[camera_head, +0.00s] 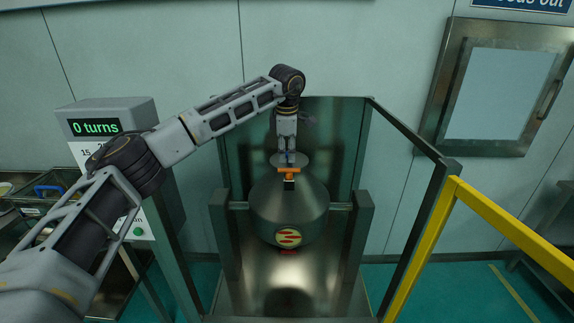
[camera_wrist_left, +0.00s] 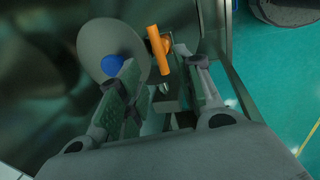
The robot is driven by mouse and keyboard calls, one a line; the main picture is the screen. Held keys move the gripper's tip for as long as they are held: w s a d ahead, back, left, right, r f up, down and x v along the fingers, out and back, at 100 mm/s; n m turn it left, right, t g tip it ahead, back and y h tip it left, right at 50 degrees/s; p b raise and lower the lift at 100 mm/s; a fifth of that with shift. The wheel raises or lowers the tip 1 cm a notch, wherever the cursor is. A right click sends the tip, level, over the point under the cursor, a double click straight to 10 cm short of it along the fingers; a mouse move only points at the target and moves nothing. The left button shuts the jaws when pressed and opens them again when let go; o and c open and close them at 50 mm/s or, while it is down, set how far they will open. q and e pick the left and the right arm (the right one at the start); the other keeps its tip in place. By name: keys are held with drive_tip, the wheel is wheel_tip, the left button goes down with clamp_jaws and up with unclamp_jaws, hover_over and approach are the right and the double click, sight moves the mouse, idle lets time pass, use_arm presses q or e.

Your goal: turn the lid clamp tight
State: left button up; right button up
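The metal vessel (camera_head: 290,210) hangs between two posts, with a round grey lid (camera_head: 276,161) on top. The orange lid clamp (camera_head: 289,170) sits at the near side of the lid. In the left wrist view the clamp (camera_wrist_left: 159,50) is an upright orange bar beside the lid (camera_wrist_left: 92,42), which carries a blue part (camera_wrist_left: 114,66). My left gripper (camera_head: 289,153) reaches down from above to the clamp. In the left wrist view its fingers (camera_wrist_left: 158,66) are apart, with the clamp in the gap at the tips; contact is not clear. My right gripper is not in view.
A control box with a display (camera_head: 95,127) reading "0 turns" stands at the left. Frame posts and a yellow rail (camera_head: 425,245) stand to the right of the vessel. A wall cabinet (camera_head: 497,92) hangs at the right.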

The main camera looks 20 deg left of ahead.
sight(287, 169)
use_arm(q)
drive_tip(key=shift+p+x, duration=0.4)
drive_tip(key=shift+x, duration=2.75)
clamp_jaws()
